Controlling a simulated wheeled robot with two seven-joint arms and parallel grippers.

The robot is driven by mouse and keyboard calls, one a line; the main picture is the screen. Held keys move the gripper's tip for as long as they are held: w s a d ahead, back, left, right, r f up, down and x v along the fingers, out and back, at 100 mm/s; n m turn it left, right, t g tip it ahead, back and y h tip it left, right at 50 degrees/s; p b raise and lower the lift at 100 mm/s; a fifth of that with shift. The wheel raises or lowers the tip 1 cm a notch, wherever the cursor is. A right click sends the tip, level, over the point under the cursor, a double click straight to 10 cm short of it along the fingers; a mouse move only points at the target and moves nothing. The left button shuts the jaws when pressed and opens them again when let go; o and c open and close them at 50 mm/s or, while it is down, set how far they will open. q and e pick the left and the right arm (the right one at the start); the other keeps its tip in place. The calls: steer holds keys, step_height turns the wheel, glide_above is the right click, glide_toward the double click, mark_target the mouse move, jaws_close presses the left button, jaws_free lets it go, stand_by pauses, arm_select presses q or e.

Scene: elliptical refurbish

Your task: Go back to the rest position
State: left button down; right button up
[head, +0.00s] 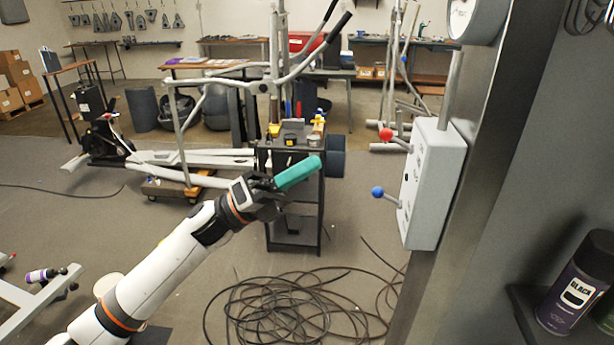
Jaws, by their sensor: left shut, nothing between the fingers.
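My left arm comes in from the lower left, stretched toward the middle of the head view. My left gripper (268,193) is at its end, in front of a small dark cart (295,222). The gripper is shut, with nothing held between its fingers. A teal rounded bar (297,173) shows just past the gripper, overlapping the cart in the picture. I cannot tell how far behind the fingers it lies. My right gripper is not in view.
A grey control box (437,180) with red and blue knobbed levers is on a metal post at right. A tangled black cable (290,312) lies on the floor. An exercise machine (180,158) stands behind the arm.

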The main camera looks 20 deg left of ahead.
arm_select(q)
steer(key=w+a+f+n+t+y, duration=0.2)
steer(key=w+f+n+t+y, duration=0.15)
steer(key=f+n, duration=0.3)
steer(key=w+a+f+n+t+y, duration=0.25)
steer(key=f+n+y, duration=0.25)
steer(key=f, duration=0.3)
steer(key=w+a+f+n+t+y, duration=0.2)
steer(key=w+a+f+n+y, duration=0.15)
steer(key=f+n, duration=0.3)
steer(key=s+a+f+n+g+y, duration=0.2)
steer(key=f+n+y, duration=0.2)
steer(key=f, duration=0.9)
steer(key=s+a+f+n+g+y, duration=0.1)
steer(key=s+f+n+g+y, duration=0.3)
steer(key=f, duration=0.9)
steer(key=s+f+n+g+y, duration=0.2)
steer(key=s+f+n+g, duration=0.4)
steer(key=s+f, duration=1.5)
steer(key=s+d+f+n+g, duration=0.2)
steer(key=s+f, duration=0.4)
steer(key=s, duration=0.6)
steer(key=s+d+f+n+g, duration=0.2)
steer(key=s+d+f+g, duration=0.2)
steer(key=s, duration=0.9)
step_height(320, 180, down, 2)
steer(key=shift+d+n, duration=0.2)
steer(key=shift+n, duration=0.2)
steer(key=shift+w, duration=0.1)
